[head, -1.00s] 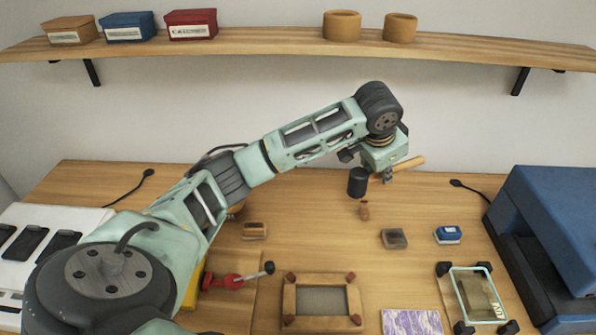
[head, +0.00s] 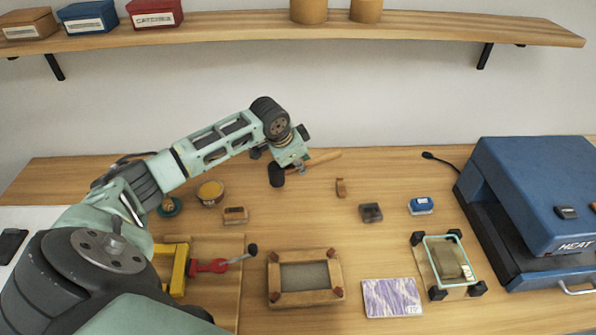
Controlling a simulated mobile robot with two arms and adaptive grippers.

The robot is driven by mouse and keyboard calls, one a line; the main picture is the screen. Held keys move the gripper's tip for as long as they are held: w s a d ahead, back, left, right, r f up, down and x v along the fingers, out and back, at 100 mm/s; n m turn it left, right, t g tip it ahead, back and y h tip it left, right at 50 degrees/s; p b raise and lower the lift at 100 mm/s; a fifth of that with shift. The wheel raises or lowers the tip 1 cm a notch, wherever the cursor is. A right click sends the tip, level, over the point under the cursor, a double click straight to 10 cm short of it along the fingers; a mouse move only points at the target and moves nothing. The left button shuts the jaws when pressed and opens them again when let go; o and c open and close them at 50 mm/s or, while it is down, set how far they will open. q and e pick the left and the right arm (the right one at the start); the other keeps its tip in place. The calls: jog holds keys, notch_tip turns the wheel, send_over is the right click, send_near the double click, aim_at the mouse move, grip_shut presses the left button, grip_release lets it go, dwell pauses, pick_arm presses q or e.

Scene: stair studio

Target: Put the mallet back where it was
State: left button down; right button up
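The mallet has a black cylindrical head (head: 277,175) and a light wooden handle (head: 324,159). It is in the head view, over the back middle of the table. My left gripper (head: 297,167) comes in from the left and is at the handle, close to the head. It appears shut on the handle, though the fingers are small and partly hidden. The handle points right, and the head is at the gripper's left. I cannot tell whether the head touches the table. My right gripper is not in view.
Near the mallet are a round jar (head: 210,193), a wooden block (head: 235,215) and a small brown piece (head: 341,188). A wooden frame (head: 305,297) and a red-handled tool (head: 209,266) lie in front. A blue heat press (head: 530,190) stands right. The shelf (head: 230,36) is above.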

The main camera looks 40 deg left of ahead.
pick_arm(q)
notch_tip(320, 180, down, 3)
jog(key=shift+p, duration=0.55)
jog(key=shift+f, duration=0.55)
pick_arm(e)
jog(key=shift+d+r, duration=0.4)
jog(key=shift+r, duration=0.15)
pick_arm(q)
jog(key=c, duration=1.6)
grip_release()
jog(key=shift+f, duration=0.1)
jog(key=shift+c, duration=0.2)
jog(key=b+v, duration=0.1)
jog(key=v, duration=1.1)
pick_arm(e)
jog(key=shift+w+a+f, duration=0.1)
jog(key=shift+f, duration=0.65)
pick_arm(q)
jog(key=shift+d, duration=0.1)
